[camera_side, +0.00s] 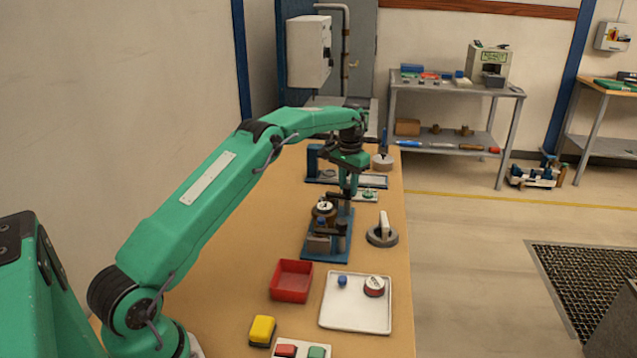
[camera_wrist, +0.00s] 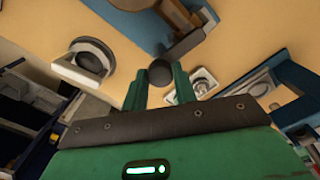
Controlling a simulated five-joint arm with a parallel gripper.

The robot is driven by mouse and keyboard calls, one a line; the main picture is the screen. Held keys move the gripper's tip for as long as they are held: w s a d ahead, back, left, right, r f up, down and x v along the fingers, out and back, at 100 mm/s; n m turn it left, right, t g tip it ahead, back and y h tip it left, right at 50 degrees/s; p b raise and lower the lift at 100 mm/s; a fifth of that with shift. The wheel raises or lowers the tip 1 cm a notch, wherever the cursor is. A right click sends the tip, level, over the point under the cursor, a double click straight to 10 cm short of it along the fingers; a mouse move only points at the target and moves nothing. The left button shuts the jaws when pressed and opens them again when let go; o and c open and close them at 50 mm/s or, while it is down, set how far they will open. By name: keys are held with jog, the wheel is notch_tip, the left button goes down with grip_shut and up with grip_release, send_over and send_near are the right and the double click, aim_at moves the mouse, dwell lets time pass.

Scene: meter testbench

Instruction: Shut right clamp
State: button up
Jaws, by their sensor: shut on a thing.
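The blue test fixture (camera_side: 312,251) stands on the bench with a round brass-coloured meter (camera_side: 323,209) held on it. The blue base also shows at the top of the wrist view (camera_wrist: 133,22). My gripper (camera_side: 349,192) is low over the fixture's right side. In the wrist view its two green fingers (camera_wrist: 160,88) are shut on the dark round end of the clamp handle (camera_wrist: 160,72).
A grey round base with an upright handle (camera_side: 382,234) stands close on the right. A red bin (camera_side: 291,281), a white tray (camera_side: 340,317) and a yellow block (camera_side: 262,330) lie nearer the front. A blue frame (camera_side: 314,160) stands behind. Bare bench lies left of the fixture.

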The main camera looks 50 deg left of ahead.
aim_at(349, 187)
jog(key=shift+d+n, duration=0.2)
jog(key=shift+n, duration=0.7)
jog(key=o, duration=1)
jog(key=shift+a+r, duration=0.1)
jog(key=shift+r, duration=0.05)
jog(key=shift+r, duration=3.75)
